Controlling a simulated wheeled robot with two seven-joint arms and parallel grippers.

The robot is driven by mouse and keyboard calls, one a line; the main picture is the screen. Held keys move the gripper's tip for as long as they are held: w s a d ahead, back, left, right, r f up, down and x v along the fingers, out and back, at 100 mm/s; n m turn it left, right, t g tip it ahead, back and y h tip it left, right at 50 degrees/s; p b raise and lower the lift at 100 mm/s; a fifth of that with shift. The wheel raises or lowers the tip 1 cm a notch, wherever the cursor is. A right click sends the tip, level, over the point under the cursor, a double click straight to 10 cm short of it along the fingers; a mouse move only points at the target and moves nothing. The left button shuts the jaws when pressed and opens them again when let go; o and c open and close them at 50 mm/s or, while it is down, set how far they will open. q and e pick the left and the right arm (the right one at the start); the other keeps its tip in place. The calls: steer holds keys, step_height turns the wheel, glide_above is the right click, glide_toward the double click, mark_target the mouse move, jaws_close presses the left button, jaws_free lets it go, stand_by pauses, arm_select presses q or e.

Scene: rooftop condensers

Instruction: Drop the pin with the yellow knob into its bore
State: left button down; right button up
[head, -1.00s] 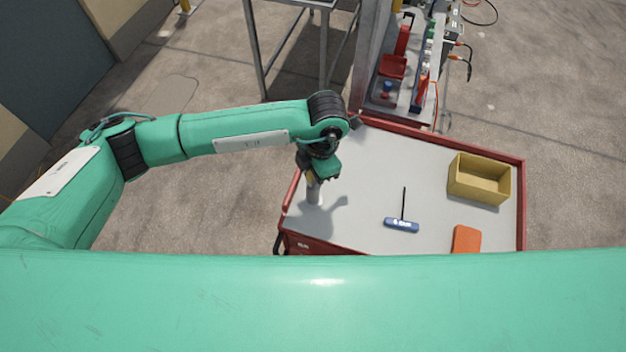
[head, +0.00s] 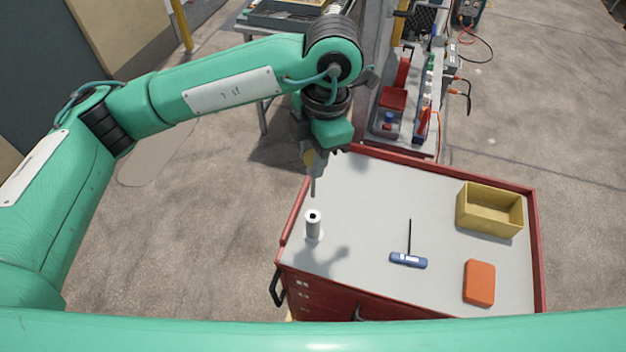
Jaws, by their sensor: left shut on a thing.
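My left gripper (head: 312,160) is shut on the pin with the yellow knob (head: 313,186). The gripper hides much of the knob, and the thin grey shank points down. A light grey upright cylinder (head: 313,230) stands at the left side of the cart's top, with a dark bore in its upper face. The pin's tip shows just above the cylinder in the picture, apart from it. I cannot tell from this one view whether the tip is exactly over the bore. My right gripper is not in view.
The red cart's grey top (head: 370,205) has a raised red rim. On it lie a blue-handled T-shaped tool (head: 408,261), an orange block (head: 479,283) and an open yellow bin (head: 488,212). A panel with red and blue parts (head: 405,100) stands behind. The middle of the top is clear.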

arm_select(q)
step_height(320, 180, up, 4)
steer(key=shift+f, duration=0.2)
step_height(320, 180, up, 10)
steer(key=p, duration=0.3)
steer(key=shift+p, duration=0.35)
steer(key=shift+f, duration=0.15)
